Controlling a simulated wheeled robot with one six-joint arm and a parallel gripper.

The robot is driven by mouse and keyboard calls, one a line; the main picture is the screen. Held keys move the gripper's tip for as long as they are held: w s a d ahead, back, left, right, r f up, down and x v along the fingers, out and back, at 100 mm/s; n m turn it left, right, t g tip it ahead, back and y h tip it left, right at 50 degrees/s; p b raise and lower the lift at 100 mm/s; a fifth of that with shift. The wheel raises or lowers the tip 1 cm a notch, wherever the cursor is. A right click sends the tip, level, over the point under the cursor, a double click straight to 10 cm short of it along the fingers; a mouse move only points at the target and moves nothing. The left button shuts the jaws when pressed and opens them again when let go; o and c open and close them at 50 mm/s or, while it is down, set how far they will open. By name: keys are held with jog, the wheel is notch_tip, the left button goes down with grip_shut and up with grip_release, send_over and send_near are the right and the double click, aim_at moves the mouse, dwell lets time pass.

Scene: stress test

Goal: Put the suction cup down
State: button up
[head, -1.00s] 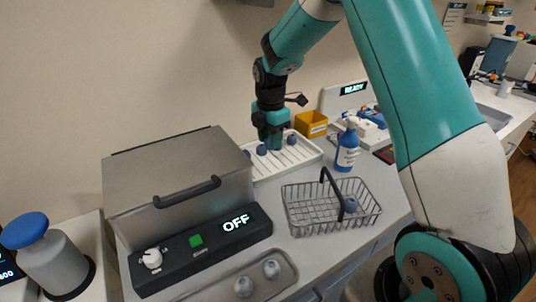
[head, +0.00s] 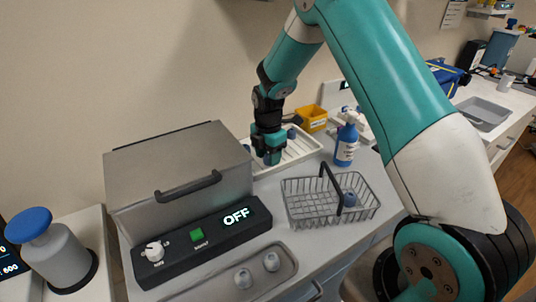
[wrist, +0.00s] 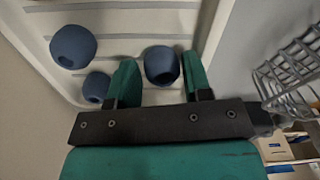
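My gripper (head: 269,153) is low over the front part of the white ribbed tray (head: 300,152). Two more blue suction cups, one larger in view (wrist: 73,46) and one smaller (wrist: 96,87), sit to the left in the wrist view. One cup (head: 292,133) shows behind the gripper in the head view.
A wire basket (head: 300,207) with an upright handle stands right of the tray's front. A blue pump bottle (head: 346,143) and a yellow bin (head: 312,118) stand beyond. A steel lidded box (head: 175,160) showing OFF is at left. A grey tray (head: 215,290) lies in front.

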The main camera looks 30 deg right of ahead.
jog(key=shift+r, duration=0.1)
notch_tip(320, 180, up, 12)
jog(key=b, duration=0.1)
jog(key=s+a+r+m+y, duration=0.2)
jog(key=s+a+r+m, duration=0.45)
jog(key=s+a, duration=0.65)
jog(key=s+a+r+m+y, duration=0.1)
jog(key=s+a+m, duration=0.2)
jog(key=s, duration=0.5)
jog(key=s+a+m+y, duration=0.1)
jog(key=s+a+m, duration=0.1)
jog(key=s, duration=0.7)
jog(key=shift+a+r+m, duration=0.35)
jog(key=shift+a+m, duration=0.05)
jog(key=shift+m, duration=0.45)
